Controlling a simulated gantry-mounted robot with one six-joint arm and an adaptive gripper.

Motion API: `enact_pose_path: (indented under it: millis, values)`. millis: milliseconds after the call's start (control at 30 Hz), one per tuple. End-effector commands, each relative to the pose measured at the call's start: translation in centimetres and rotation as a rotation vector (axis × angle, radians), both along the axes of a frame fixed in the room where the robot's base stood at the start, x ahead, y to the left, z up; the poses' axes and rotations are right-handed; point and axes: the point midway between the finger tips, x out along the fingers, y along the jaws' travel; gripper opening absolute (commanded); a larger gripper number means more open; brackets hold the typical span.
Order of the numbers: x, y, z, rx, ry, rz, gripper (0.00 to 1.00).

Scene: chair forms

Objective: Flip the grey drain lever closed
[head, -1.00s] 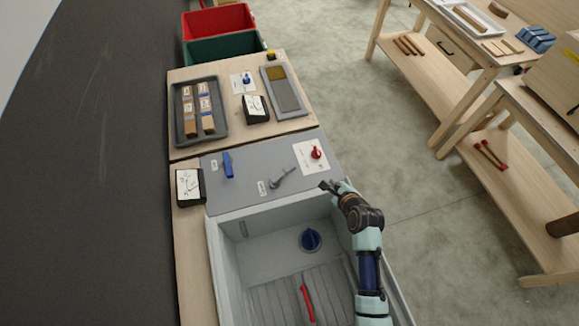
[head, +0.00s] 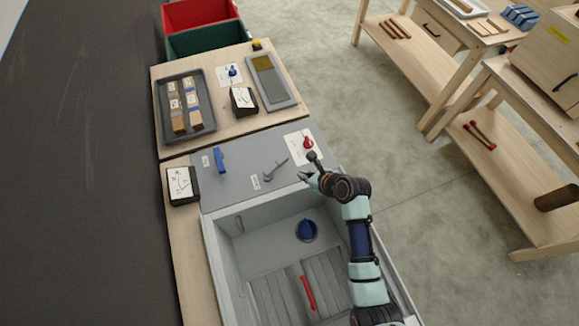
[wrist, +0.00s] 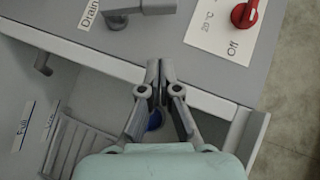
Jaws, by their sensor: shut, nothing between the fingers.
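The grey drain lever (head: 274,170) stands on the grey panel behind the sink, its handle pointing to the upper right in the head view. In the wrist view the lever (wrist: 140,7) shows at the top edge, partly cut off, next to a "Drain" label (wrist: 89,14). My gripper (head: 305,176) is to the right of the lever and apart from it. In the wrist view my gripper (wrist: 160,66) is shut and empty, its fingertips over the panel's front edge, below the lever.
A red knob (head: 307,143) on a white card marked "Off" (wrist: 234,47) stands right of the lever. A blue lever (head: 219,160) stands to the left. The sink (head: 235,262) holds a blue plug (head: 306,230) and a red-handled item (head: 308,293).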

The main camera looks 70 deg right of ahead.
Motion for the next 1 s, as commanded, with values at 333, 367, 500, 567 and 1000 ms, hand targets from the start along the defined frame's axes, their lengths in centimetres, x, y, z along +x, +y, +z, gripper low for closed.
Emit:
enact_pose_path:
  millis: [333,367,500,567,1000]
  values:
    - [5.1,-2.4,-3.4,-0.002,0.0,0.002,0.0]
    - [5.4,-2.6,-3.4,-0.002,0.0,0.002,0.0]
    - [6.4,-3.0,-3.4,-0.001,-0.001,-0.001,0.0]
    - [6.6,-3.1,-3.3,-0.001,0.0,-0.001,0.0]
    - [6.6,-3.2,-3.3,0.0,0.0,0.007,0.0]
